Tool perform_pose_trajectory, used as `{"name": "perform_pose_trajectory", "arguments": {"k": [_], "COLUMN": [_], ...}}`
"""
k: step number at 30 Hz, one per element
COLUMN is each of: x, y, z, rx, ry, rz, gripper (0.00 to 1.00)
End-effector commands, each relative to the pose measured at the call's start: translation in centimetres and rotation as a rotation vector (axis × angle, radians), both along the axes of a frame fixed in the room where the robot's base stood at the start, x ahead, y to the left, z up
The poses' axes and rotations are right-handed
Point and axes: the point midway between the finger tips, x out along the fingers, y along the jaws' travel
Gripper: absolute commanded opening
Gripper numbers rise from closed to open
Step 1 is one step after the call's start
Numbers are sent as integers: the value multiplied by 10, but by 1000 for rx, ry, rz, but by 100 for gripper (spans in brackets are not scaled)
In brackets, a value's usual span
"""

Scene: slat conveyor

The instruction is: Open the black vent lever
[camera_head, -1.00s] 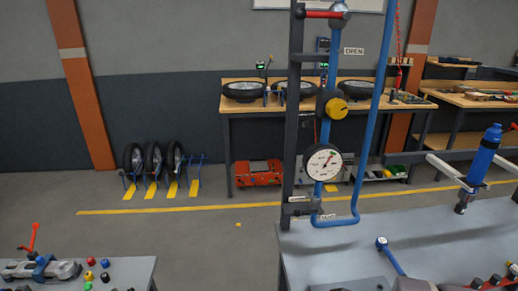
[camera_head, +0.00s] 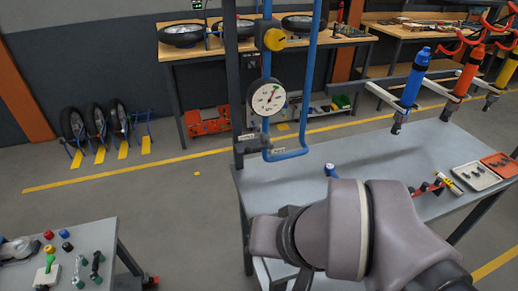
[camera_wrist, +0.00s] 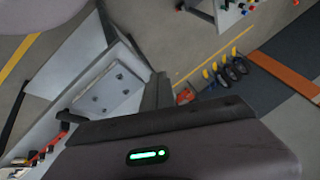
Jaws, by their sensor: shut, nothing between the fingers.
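The blue pipe (camera_head: 309,75) stands at the far left corner of the grey bench, beside a dark post (camera_head: 232,80). A small label reading VENT (camera_head: 278,151) sits low by the pipe. A small dark fitting (camera_head: 257,145) is at the pipe's foot near this label; it is too small to tell the lever's shape or position. My gripper (camera_wrist: 156,90) shows in the wrist view, its dark fingers together with nothing between them. In the head view my arm reaches over the bench, nearer than the pipe and apart from it; the fingertips are mostly hidden there.
A white dial gauge (camera_head: 267,98) and a yellow knob (camera_head: 274,39) are on the pipe above the label. Blue (camera_head: 413,82) and orange (camera_head: 468,72) tools hang at the right. Trays (camera_head: 474,177) lie on the bench's right. A smaller table (camera_head: 100,238) stands at left.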

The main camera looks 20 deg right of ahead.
Motion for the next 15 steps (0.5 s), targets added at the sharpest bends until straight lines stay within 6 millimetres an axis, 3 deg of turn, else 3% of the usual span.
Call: {"name": "perform_pose_trajectory", "arguments": {"k": [2,4,6,9,12,15], "x": [14,42,82,145,199,237], "y": [-3,-10,-21,-38,-56,-69], "z": [23,55,89,122,131,127], "rx": [-19,-57,-107,-183,-245,-290], "ry": [9,22,38,60,81,96], "rz": [13,39,79,148,215,269], "gripper": [0,0,0,0,0,0]}}
